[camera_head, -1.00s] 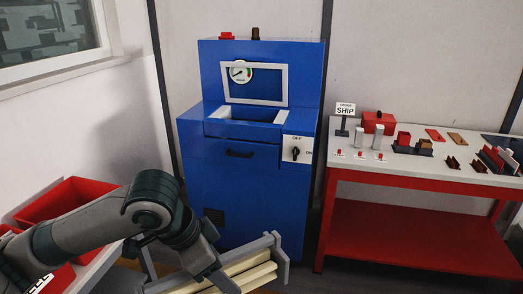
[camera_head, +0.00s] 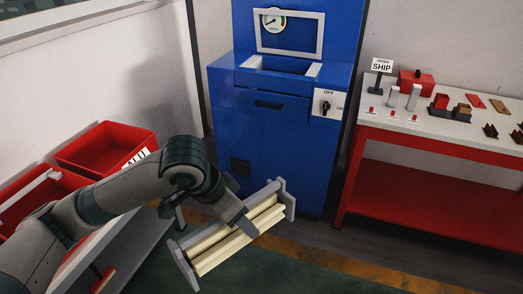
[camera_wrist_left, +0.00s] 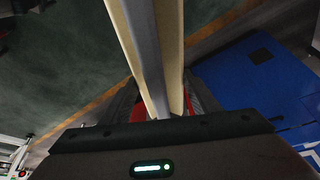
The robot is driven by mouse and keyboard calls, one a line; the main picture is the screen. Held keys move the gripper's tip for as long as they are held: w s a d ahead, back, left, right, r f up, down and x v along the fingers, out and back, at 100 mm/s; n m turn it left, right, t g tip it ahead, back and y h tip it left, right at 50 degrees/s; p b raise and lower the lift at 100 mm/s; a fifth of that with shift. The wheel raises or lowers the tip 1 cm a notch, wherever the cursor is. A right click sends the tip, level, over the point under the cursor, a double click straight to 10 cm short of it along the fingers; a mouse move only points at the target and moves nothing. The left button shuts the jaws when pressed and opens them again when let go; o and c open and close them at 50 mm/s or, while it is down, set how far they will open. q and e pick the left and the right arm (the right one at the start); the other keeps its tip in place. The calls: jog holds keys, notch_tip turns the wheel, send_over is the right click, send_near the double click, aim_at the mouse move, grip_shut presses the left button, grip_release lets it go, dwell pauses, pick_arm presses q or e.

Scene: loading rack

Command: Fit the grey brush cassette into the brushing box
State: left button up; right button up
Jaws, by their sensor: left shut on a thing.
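The grey brush cassette (camera_head: 182,260), with grey end plates and cream brush strips, hangs tilted in the air in front of the blue machine. My left gripper (camera_head: 243,226) is shut on the cassette near its middle. In the left wrist view the cassette (camera_wrist_left: 152,50) runs up and away from the jaws. The blue brushing box (camera_head: 262,135) stands behind it, with an open top well (camera_head: 285,68) framed by light edges. The cassette is apart from the box, below and in front of the well. My right gripper is not in view.
A white-topped table with a red frame (camera_head: 430,145) stands right of the box, holding small parts and a SHIP sign (camera_head: 381,66). Red bins (camera_head: 105,146) stand on a bench at left. The box has an OFF/ON switch (camera_head: 326,106). Floor in front is clear.

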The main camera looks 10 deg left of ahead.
pick_arm(q)
jog(key=a+f+n+t+y, duration=0.1)
jog(key=a+f+n+y, duration=0.2)
jog(key=a+f+n, duration=0.5)
notch_tip(320, 180, down, 4)
jog(key=shift+w+a+n, duration=0.2)
jog(key=shift+a+n, duration=0.1)
jog(key=shift+a, duration=0.75)
